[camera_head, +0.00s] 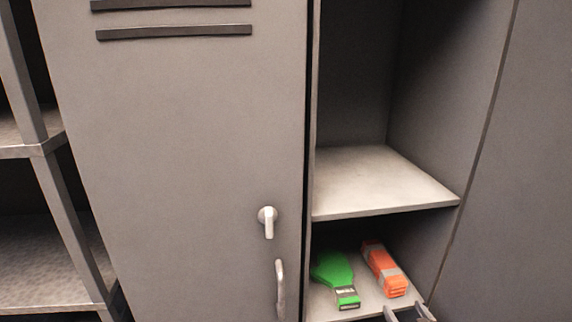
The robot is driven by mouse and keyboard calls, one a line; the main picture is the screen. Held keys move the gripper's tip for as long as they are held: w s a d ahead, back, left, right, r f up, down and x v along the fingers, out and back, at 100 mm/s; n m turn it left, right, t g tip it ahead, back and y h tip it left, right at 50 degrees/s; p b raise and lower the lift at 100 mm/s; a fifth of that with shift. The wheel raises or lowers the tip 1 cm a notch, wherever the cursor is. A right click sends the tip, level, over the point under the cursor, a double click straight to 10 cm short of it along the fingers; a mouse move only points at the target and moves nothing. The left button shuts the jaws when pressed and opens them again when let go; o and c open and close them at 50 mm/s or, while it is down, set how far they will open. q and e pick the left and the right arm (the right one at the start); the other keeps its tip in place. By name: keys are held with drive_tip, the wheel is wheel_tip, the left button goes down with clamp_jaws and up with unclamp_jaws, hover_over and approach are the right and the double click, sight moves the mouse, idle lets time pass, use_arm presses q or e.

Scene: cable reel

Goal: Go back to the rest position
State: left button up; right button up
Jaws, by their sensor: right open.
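My right gripper (408,312) shows at the bottom edge of the head view, just in front of the lower shelf of the open locker. Its two fingertips are apart and nothing shows between them. Most of the gripper and its arm are cut off by the frame. My left gripper is not in the picture.
A grey locker door (185,140) with a handle (280,288) and a latch (268,220) stands left of the opening. The upper shelf (375,181) is empty. A metal rack (50,150) stands at the far left. A plain grey panel (515,180) is at the right.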

drive_tip(key=s+a+f+m+g+p, duration=0.1)
drive_tip(key=s+a+f+g+p, duration=0.2)
drive_tip(key=a+f, duration=0.4)
drive_tip(key=s+a+f+m+g, duration=0.2)
drive_tip(key=s+a+f+g, duration=0.3)
drive_tip(key=a, duration=0.3)
drive_tip(key=s+a+f+g+y+p, duration=0.1)
drive_tip(key=s+a+f+g, duration=0.1)
drive_tip(key=s+a+g, duration=0.2)
drive_tip(key=s+a+f+g+y+p, duration=0.2)
drive_tip(key=s+a, duration=0.8)
drive_tip(key=s, duration=0.5)
drive_tip(key=f+g, duration=0.1)
drive_tip(key=g, duration=0.1)
drive_tip(key=shift+a+g, duration=0.3)
drive_tip(key=shift+a, duration=0.05)
